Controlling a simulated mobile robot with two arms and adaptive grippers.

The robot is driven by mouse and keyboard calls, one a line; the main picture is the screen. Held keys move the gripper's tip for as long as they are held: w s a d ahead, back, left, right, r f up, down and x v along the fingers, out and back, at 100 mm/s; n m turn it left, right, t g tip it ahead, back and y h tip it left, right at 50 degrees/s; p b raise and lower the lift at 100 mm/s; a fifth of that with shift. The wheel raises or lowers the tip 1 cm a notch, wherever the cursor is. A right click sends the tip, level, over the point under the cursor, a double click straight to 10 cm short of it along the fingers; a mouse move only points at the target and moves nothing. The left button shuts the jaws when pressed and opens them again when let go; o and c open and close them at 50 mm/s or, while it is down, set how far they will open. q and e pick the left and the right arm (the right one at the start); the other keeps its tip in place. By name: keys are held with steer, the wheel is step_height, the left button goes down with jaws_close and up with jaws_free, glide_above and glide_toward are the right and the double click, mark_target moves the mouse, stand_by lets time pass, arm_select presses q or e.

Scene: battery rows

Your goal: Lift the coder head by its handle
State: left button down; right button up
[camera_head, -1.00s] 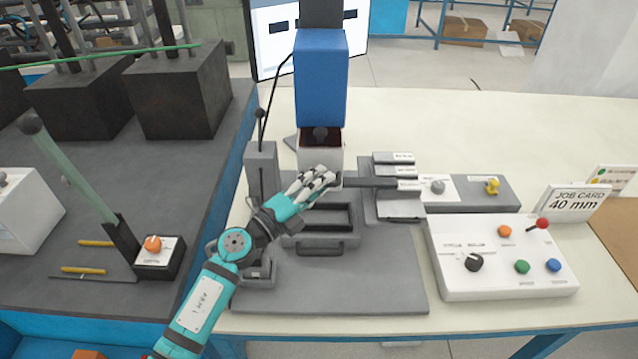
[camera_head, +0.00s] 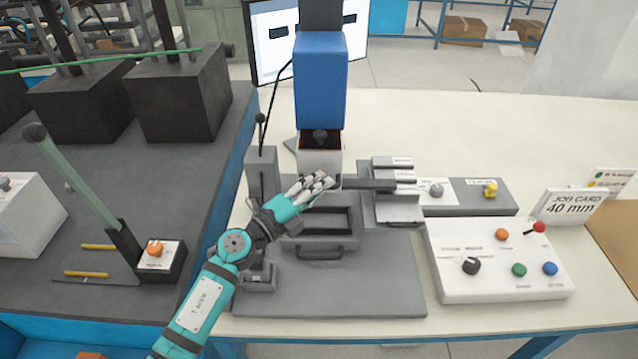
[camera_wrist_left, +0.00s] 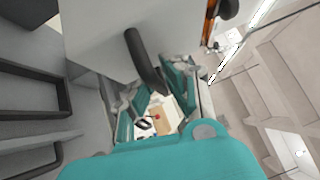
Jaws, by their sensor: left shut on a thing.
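The pale block (camera_head: 319,163) under the blue housing (camera_head: 320,80) appears to be the coder head. My left gripper (camera_head: 325,184) is at the block's lower front. The wrist view shows its fingers (camera_wrist_left: 153,92) shut around the handle's lower end. The fingers hide the handle in the head view. My right gripper is not in view.
A grey tray with a handle (camera_head: 305,253) lies just in front of the block. A lever post (camera_head: 261,170) stands at left. Stacked grey plates (camera_head: 396,205) and a white control panel (camera_head: 500,262) lie to the right.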

arm_select(q)
step_height(320, 180, up, 4)
steer(key=shift+r+p, duration=0.1)
steer(key=shift+p, duration=1.15)
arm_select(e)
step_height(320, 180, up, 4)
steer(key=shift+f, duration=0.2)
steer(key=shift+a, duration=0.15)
arm_select(q)
steer(key=c, duration=1.4)
jaws_free()
steer(key=shift+f, duration=0.2)
steer(key=shift+a, duration=0.1)
steer(key=shift+s+a+f, duration=0.15)
steer(key=shift+s+a, duration=0.05)
steer(key=v, duration=1.1)
steer(key=shift+s, duration=0.2)
